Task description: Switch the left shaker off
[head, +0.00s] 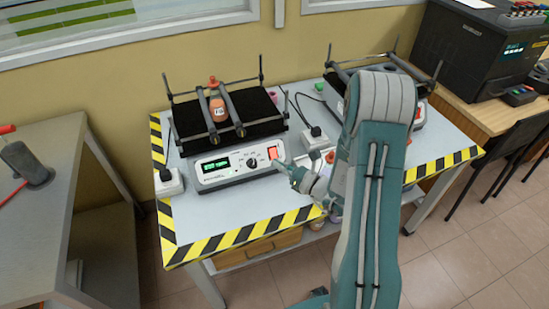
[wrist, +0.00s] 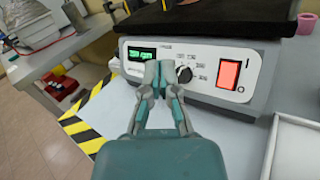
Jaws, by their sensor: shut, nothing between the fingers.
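The left shaker (head: 236,165) stands on the table, with a dark platform holding a capped orange-brown bottle (head: 218,106). Its front panel has a lit green display (head: 215,165), a dark knob (wrist: 184,74) and a red switch (head: 272,153). In the wrist view the switch (wrist: 228,75) looks bright red, as if lit, and the display shows green digits. My gripper (head: 278,163) is shut and empty, close in front of the panel. In the wrist view its fingertips (wrist: 158,72) appear between display and knob, left of the switch. Contact with the panel cannot be told.
A second shaker (head: 418,118) stands at the right, partly hidden by my arm. White power sockets with plugs (head: 168,183) lie beside the left shaker. A white tray (wrist: 297,150) is at the wrist view's lower right. Yellow-black tape (head: 240,236) marks the table edge.

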